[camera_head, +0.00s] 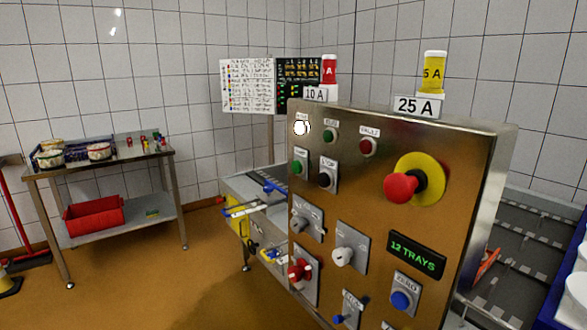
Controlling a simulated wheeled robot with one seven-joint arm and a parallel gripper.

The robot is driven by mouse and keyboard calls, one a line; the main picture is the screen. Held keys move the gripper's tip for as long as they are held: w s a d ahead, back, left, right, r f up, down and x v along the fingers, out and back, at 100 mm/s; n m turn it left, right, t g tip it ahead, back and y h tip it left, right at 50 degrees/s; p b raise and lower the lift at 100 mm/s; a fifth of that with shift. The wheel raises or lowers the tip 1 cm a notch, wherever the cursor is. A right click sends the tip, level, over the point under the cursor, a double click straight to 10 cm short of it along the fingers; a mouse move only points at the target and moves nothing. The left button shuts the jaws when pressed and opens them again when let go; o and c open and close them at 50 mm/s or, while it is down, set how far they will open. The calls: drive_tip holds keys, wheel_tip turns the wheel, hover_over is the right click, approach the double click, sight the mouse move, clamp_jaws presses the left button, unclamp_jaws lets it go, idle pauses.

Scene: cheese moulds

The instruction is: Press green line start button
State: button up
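A control panel (385,130) with an orange-brown face stands in the middle right of the head view. The green button (298,168) sits on a small grey plate near the panel's left edge, below the lamps. A black button (325,180) on a plate marked STOP is just right of it. A white lamp (302,127) above looks lit; a dark green lamp (330,135) and a red lamp (368,147) are beside it. My gripper is not in view, and nothing covers the green button.
A large red mushroom button (401,188) on a yellow disc juts from the panel. Selector knobs, a red knob (299,270) and a blue button (401,300) are lower. A steel table (100,166) stands left. Open floor (160,275) lies left of the panel.

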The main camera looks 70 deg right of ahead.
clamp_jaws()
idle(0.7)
